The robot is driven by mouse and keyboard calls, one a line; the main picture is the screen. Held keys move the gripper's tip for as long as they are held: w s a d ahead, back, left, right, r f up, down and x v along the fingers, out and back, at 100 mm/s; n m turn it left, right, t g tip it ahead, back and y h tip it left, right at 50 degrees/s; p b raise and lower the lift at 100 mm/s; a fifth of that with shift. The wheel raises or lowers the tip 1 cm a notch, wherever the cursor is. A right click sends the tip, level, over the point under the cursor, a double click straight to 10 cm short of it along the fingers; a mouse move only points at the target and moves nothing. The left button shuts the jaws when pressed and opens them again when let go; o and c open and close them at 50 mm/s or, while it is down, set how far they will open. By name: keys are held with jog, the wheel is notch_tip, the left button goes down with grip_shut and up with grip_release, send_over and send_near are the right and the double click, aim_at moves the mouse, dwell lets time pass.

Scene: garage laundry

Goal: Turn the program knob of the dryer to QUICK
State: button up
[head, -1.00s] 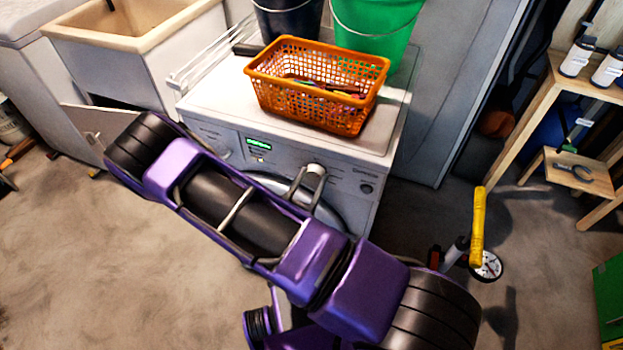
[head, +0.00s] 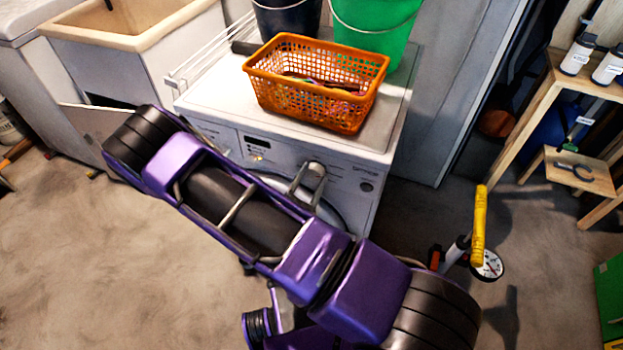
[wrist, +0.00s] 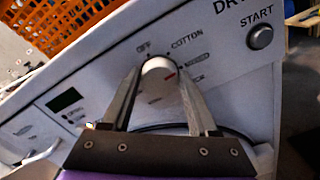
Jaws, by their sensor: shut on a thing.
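OFF and COTTON are readable; other labels are too small or hidden, and I cannot make out QUICK. My gripper (wrist: 158,82) is shut on the knob, one finger on each side. In the head view my gripper (head: 309,176) meets the panel, and my arm covers part of the dryer's front.
An orange basket (head: 300,105) stands on the dryer top, with a dark bucket (head: 286,18) and green bucket (head: 375,35) behind. The START button (wrist: 260,37) is right of the knob. The display (wrist: 65,99) is dark. A yellow-handled pump (head: 478,225) stands on the right.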

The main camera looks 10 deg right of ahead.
jog(key=m+b, duration=0.1)
jog(key=m, duration=0.2)
jog(key=shift+f+m, duration=0.15)
jog(key=shift+m, duration=0.25)
jog(key=m+b, duration=0.1)
jog(key=m, duration=0.2)
jog(key=shift+f+m+b, duration=0.1)
jog(key=shift+m+b, duration=0.2)
jog(key=shift+b, duration=0.05)
jog(key=m, duration=0.5)
jog(key=shift+b, duration=0.4)
jog(key=shift+m, duration=0.4)
jog(key=o, duration=1.4)
jog(key=shift+s, duration=0.1)
jog(key=shift+c, duration=0.2)
jog(key=shift+s, duration=0.1)
jog(key=v, duration=1.7)
